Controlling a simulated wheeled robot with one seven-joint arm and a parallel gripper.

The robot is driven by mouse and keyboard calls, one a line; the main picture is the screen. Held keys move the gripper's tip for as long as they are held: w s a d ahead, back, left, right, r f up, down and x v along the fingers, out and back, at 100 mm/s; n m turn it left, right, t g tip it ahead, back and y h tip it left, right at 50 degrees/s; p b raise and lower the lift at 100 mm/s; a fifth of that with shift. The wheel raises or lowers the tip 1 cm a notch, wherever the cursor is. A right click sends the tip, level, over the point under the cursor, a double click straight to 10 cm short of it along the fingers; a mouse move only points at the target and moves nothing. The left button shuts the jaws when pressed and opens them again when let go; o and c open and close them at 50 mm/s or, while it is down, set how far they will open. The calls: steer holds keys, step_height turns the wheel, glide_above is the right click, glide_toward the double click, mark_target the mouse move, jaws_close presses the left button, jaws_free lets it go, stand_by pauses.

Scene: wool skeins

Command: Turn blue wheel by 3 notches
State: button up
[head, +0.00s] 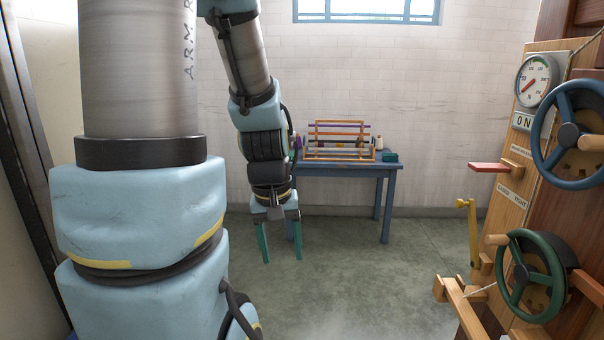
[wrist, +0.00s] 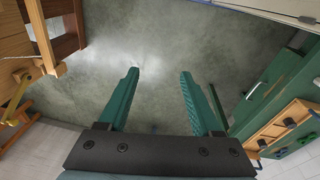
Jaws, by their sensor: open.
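The blue wheel (head: 538,133) is at the right edge of the head view, mounted on a wooden panel (head: 517,203). It has a wooden knob (head: 592,143) on its rim, and part of the wheel is cut off by the picture edge. My gripper (head: 281,256) hangs fingers down in the middle of the room, well left of the wheel, and is empty. Its green fingers are apart, and in the wrist view the fingertips (wrist: 160,72) stand over bare floor. The blue wheel cannot be made out in the wrist view.
A green wheel (head: 505,270) sits below the blue one. A blue table (head: 345,172) with a wooden rack stands behind. The floor between is clear.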

steer(key=a+m, duration=0.2)
steer(key=a, duration=0.1)
steer(key=n+g+h+b, duration=0.2)
steer(key=n+h+b, duration=1.2)
steer(key=n+h, duration=0.25)
glide_toward(584, 143)
steer(key=shift+m+h, duration=0.35)
steer(key=d+p, duration=0.1)
steer(key=d, duration=0.2)
steer(key=d+p, duration=0.1)
steer(key=d, duration=0.3)
steer(key=d+p, duration=0.1)
steer(key=d, duration=0.3)
steer(key=shift+s+f, duration=0.25)
steer(key=shift+f, duration=0.05)
steer(key=shift+a, duration=0.1)
jaws_close()
